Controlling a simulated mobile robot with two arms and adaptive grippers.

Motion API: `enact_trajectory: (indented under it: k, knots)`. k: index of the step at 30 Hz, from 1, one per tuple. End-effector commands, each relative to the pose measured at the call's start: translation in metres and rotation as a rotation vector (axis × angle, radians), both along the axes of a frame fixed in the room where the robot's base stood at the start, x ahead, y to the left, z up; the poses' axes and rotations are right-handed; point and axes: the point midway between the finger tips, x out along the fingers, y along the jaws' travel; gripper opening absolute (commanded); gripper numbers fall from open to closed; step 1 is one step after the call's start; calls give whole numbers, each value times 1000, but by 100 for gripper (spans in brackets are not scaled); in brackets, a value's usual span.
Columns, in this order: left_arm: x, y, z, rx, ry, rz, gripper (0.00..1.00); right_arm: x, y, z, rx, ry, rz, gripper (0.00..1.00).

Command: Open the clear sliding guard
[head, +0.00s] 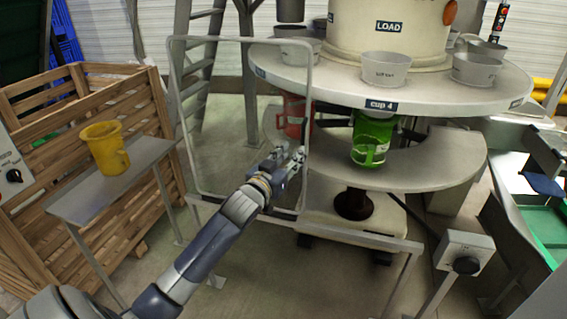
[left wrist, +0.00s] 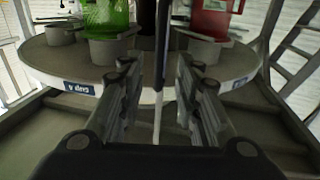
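The clear sliding guard (head: 240,41) is a see-through panel in a thin grey frame. It stands upright on a low rail (head: 345,234), at the rail's left part, in front of the left side of the round table. My left gripper (head: 297,158) is at the guard's right upright edge. In the left wrist view, my left gripper (left wrist: 160,95) has its fingers apart, with the thin upright edge of the guard (left wrist: 159,75) showing between them and gaps on both sides. Whether a finger touches it I cannot tell. My right gripper is not in view.
Behind the guard, a round table (head: 345,85) carries several grey cups; a red jug (head: 293,117) and a green jug (head: 372,138) are lower down. A yellow jug (head: 104,148) is on a side shelf (head: 95,192) at left. A grey control box (head: 463,252) stands front right.

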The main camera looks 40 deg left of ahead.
Motion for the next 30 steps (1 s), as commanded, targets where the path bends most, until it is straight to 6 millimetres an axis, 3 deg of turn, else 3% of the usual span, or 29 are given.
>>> enact_trajectory:
  k: [3,9,27,30]
  knots:
    - [-20,-2,-1,0,2,0,31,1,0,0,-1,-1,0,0]
    - [-37,-4,-1,0,2,1,31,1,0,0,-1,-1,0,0]
    - [-40,-4,0,0,1,1,31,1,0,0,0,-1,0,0]
    - [-39,-4,-9,-2,15,3,31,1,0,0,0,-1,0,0]
